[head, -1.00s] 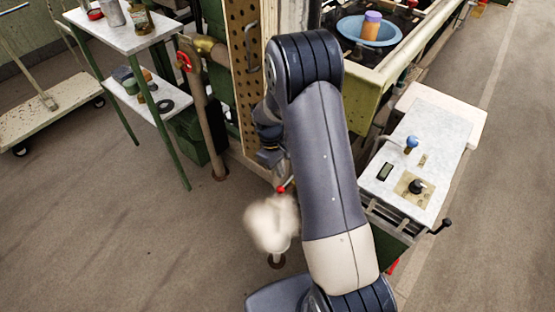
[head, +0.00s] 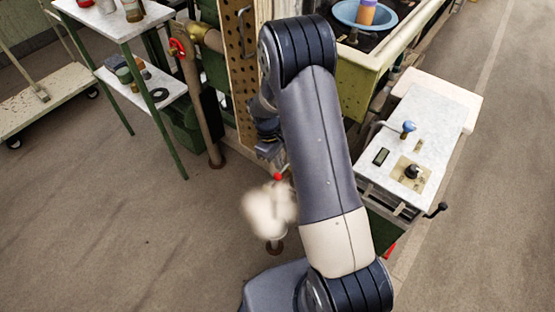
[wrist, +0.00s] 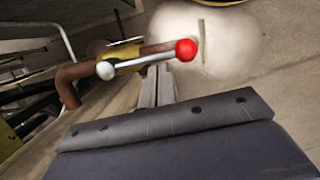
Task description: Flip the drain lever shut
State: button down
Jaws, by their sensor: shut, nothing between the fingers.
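The drain lever (wrist: 145,60) is a thin metal rod in the wrist view, with a red ball at its right end and a grey ball at its left. It sits by a brass valve body (wrist: 124,56) on a brown pipe (wrist: 68,82). The lever's red ball also shows in the head view (head: 278,177). My gripper (wrist: 160,68) is shut and empty, its tips just below the rod in the picture. I cannot tell whether they touch it. In the head view my arm hides most of the gripper and valve.
A pale blurred cloud (head: 268,212) hangs beside the lever, over a pipe foot. A perforated panel (head: 244,80) stands behind it. A control console (head: 425,150) is at the right, a small shelf table (head: 110,22) at the left.

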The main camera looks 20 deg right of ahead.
jog(key=shift+s, duration=0.15)
jog(key=shift+s+d+n, duration=0.3)
jog(key=shift+s+n, duration=0.25)
jog(key=shift+n, duration=0.65)
jog(key=n, duration=0.1)
jog(key=s+d+n+t, duration=0.1)
jog(key=shift+s+n+h, duration=0.15)
jog(key=shift+n+h, duration=0.25)
jog(key=s+d+n+t+p, duration=0.1)
jog(key=d+n+p, duration=0.5)
jog(key=n, duration=0.6)
jog(key=shift+s+d+t, duration=0.25)
jog(key=shift+s+t, duration=0.1)
jog(key=shift+t, duration=0.45)
jog(key=shift+n, duration=0.3)
jog(key=shift+r, duration=0.15)
